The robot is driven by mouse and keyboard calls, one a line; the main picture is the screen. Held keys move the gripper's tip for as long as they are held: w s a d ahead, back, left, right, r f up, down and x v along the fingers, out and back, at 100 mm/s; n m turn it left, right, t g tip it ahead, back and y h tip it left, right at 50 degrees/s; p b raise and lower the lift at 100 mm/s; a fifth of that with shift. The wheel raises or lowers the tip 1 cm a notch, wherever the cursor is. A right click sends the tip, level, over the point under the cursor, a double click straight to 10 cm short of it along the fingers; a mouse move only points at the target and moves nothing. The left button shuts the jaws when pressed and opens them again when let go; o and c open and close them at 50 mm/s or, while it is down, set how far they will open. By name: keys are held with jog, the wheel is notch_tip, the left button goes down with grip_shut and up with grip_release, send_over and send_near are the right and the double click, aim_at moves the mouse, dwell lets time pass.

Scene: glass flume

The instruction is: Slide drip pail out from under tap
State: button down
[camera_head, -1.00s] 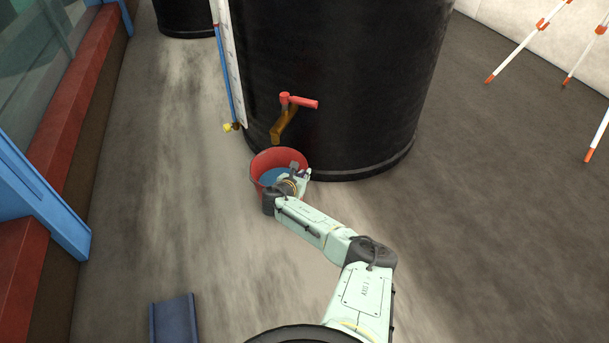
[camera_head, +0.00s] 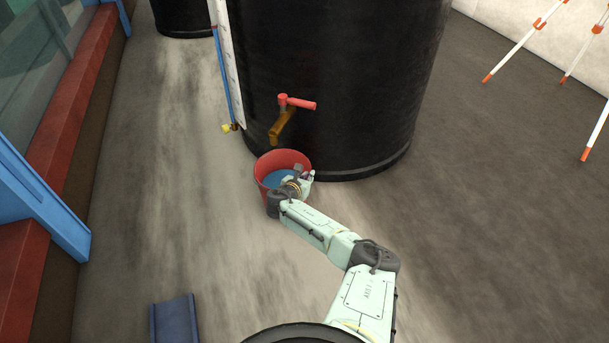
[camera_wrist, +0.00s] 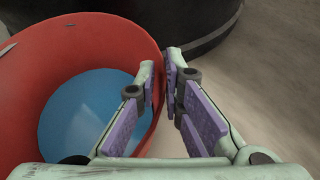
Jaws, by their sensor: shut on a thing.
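The red drip pail (camera_head: 262,163) stands on the floor in front of the black tank, with blue water inside. It fills the left of the wrist view (camera_wrist: 100,28). The brass tap (camera_head: 282,125) with a red handle sticks out of the tank above the pail's back rim. My gripper (camera_wrist: 160,75) is shut on the pail's right rim, one finger inside the wall and one outside. In the head view my gripper (camera_head: 301,180) covers the pail's right front side.
The black tank (camera_head: 340,80) rises behind the pail. A blue steel support (camera_head: 45,200) and red beam stand at left. A blue piece (camera_head: 174,320) lies at lower left. Red-and-white tripod legs (camera_head: 515,52) stand at right. Floor left of and before the pail is clear.

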jog(key=s+d+p, duration=0.3)
jog(key=d+p, duration=0.1)
jog(key=d, duration=0.2)
jog(key=s+d+p, duration=0.3)
jog(key=d+p, duration=0.1)
jog(key=d, duration=0.3)
jog(key=shift+d, duration=0.25)
dwell(1.9)
jog(key=shift+d, duration=0.1)
dwell(0.4)
jog(key=s+d+p, duration=0.1)
jog(key=s+d, duration=0.2)
jog(key=d, duration=0.4)
jog(key=s+d+p, duration=0.2)
jog(key=s+d, duration=0.1)
jog(key=d, duration=0.4)
jog(key=shift+s+d, duration=0.15)
dwell(2.2)
